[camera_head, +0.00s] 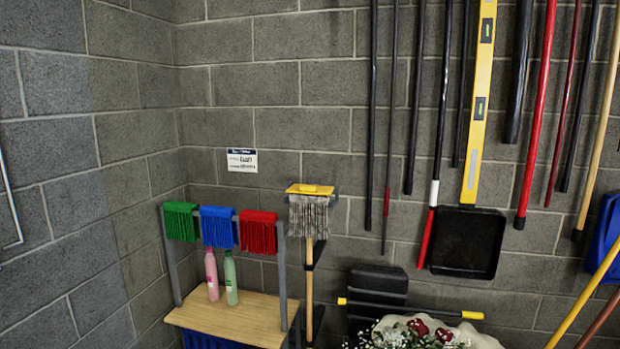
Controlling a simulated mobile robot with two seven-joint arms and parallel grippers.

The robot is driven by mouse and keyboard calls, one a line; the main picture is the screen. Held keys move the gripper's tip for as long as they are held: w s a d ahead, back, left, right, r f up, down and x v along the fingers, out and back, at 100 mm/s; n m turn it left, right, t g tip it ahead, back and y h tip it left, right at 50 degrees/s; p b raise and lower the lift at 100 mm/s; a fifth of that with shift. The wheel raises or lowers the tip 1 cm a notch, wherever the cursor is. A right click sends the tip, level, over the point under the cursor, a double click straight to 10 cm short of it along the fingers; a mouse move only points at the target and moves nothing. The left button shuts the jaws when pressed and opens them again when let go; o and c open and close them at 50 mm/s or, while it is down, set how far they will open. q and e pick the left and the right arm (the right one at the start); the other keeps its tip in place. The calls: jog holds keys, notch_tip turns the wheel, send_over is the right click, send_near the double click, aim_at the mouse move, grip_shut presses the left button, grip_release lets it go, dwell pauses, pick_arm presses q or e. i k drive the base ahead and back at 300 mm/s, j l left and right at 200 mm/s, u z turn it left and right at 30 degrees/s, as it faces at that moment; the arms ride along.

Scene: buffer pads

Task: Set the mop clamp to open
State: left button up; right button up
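A mop stands upright against the grey block wall, near the middle of the view. Its yellow clamp (310,189) is at the top, above grey hanging strands (309,216). The wooden mop handle (309,290) runs down from the strands, past dark brackets. The clamp is small here, and I cannot tell whether it is open or shut. Neither of my grippers is in view.
Left of the mop, a grey rack holds green (180,222), blue (218,227) and red (258,232) pads above a wooden shelf (228,317) with pink and green bottles. A black folded item (377,290) and flowers (420,333) are at lower right. Several long handles hang right.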

aim_at(311, 187)
jog(key=i, duration=1.2)
jog(key=l+z, duration=0.05)
